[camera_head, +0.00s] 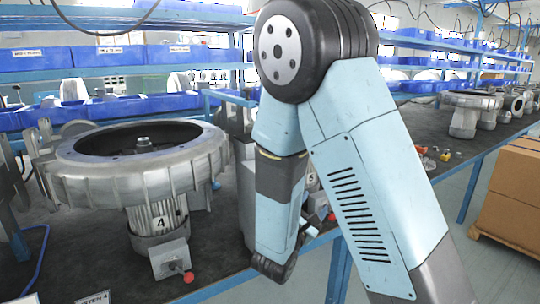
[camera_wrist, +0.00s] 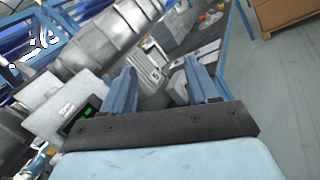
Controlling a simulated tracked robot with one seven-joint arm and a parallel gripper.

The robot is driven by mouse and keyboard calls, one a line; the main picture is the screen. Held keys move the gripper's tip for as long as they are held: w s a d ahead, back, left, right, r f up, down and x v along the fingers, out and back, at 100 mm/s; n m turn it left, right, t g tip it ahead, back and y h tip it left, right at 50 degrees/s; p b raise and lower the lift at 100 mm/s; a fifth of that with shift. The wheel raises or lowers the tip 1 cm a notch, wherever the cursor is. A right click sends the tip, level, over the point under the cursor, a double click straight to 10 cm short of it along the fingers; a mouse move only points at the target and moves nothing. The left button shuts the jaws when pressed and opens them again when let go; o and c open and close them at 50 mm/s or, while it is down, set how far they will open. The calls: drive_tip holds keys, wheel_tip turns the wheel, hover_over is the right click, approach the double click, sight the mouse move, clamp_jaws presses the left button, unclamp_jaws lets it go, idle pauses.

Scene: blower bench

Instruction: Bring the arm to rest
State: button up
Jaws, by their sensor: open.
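My arm (camera_head: 365,150) is bent in a high elbow in the middle of the head view, its forearm hanging down over the front edge of the bench. My gripper (camera_wrist: 158,75) shows in the wrist view with its two blue fingers apart and nothing between them. It points over the bench at grey metal parts that lie beyond the fingertips. In the head view my gripper is mostly hidden behind the arm.
A large grey blower marked 4 (camera_head: 140,165) stands on the bench left of my arm. Blue bins (camera_head: 105,55) line the shelves behind. Cardboard boxes (camera_head: 515,190) stand on the floor at the right. The floor between bench and boxes is clear.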

drive_tip(key=s+d+r+m+g+h, duration=0.1)
drive_tip(key=s+d+r+m+g, duration=0.2)
drive_tip(key=s+d+m+g, duration=0.5)
drive_tip(key=s+d+r+m+g, duration=0.3)
drive_tip(key=s+d+m+g, duration=0.35)
drive_tip(key=d, duration=0.35)
drive_tip(key=s+a+r+m+t+y, duration=0.3)
drive_tip(key=s+a+r+m+y, duration=0.3)
drive_tip(key=y, duration=0.5)
drive_tip(key=s+r+m, duration=0.2)
drive_tip(key=s+m, duration=0.1)
drive_tip(key=shift+a+r, duration=0.3)
drive_tip(key=shift+a, duration=0.05)
